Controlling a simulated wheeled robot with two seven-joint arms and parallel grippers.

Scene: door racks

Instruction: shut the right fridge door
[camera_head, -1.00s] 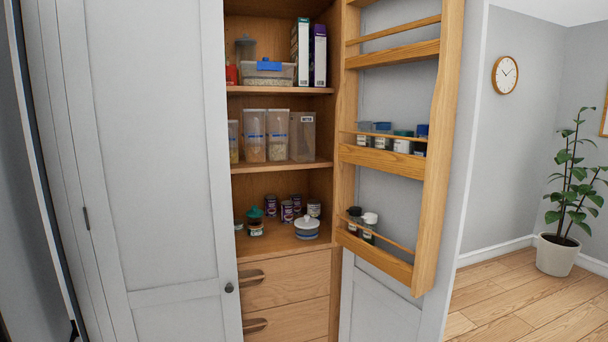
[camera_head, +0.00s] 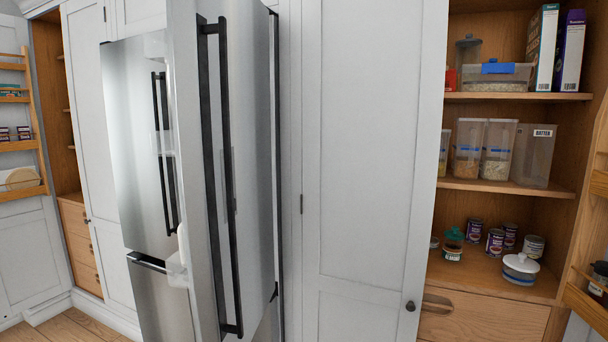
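The right fridge door (camera_head: 247,150) is stainless steel and stands open, swung out toward me, left of the middle of the view. A long black vertical handle (camera_head: 216,180) runs down its face. The left fridge door (camera_head: 130,150) has its own black handle (camera_head: 165,155) and looks shut. Clear door shelves (camera_head: 178,268) show at the edge between the two doors. The fridge's inside is hidden behind the open door. Neither of my grippers is in view.
A white cupboard door (camera_head: 365,150) stands right of the fridge. Right of it, an open pantry has wooden shelves (camera_head: 510,188) with boxes, containers and cans. Another open pantry (camera_head: 62,110) with a door rack is at the far left. Wooden floor (camera_head: 75,328) shows at lower left.

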